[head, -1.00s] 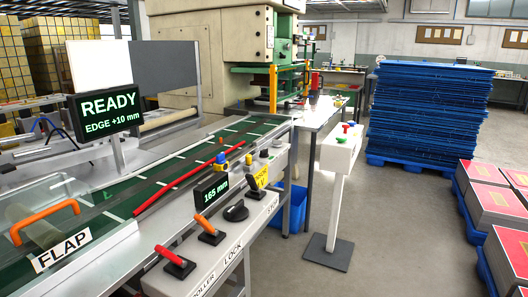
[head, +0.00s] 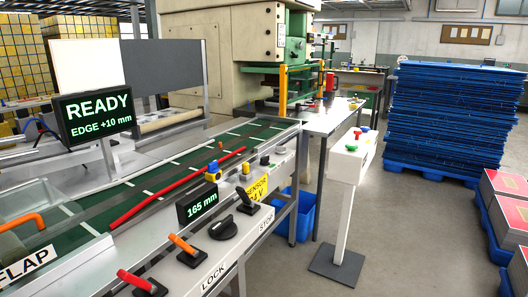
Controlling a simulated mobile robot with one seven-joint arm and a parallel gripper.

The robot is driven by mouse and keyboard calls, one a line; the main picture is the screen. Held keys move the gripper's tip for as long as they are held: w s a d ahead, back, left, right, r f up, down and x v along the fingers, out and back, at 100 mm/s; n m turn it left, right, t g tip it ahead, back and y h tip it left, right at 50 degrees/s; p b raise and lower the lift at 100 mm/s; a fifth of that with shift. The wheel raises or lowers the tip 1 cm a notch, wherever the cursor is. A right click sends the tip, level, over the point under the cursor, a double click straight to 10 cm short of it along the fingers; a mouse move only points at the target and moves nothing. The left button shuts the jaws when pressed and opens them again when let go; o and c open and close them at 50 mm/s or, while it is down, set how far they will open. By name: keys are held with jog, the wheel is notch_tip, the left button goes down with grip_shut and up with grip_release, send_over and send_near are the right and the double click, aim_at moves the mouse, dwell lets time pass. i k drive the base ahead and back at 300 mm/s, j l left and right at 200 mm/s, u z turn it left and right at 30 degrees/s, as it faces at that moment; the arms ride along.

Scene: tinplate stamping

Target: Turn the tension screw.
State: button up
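No part labelled as the tension screw can be read in this view. A round black knob (head: 222,229) sits on the grey control panel (head: 190,272), between an orange-handled lever (head: 184,245) and a black lever (head: 247,201). A red-handled lever (head: 138,282) is at the panel's near end. I cannot tell whether any of these is the screw. My gripper is out of view.
A display (head: 94,113) reads "READY, EDGE +10 mm"; a smaller one (head: 197,204) reads "165 mm". A red bar (head: 178,187) lies along the green conveyor (head: 73,239). A white button pedestal (head: 346,203) stands right of the line. Open floor lies between it and the blue stack (head: 447,118).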

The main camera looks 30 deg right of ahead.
aim_at(265, 160)
jog(key=l+u, duration=0.25)
jog(key=l, duration=0.7)
jog(key=l+u, duration=0.2)
jog(key=l, duration=0.8)
jog(key=l+u, duration=0.25)
jog(key=l, duration=0.75)
jog(key=i, duration=0.95)
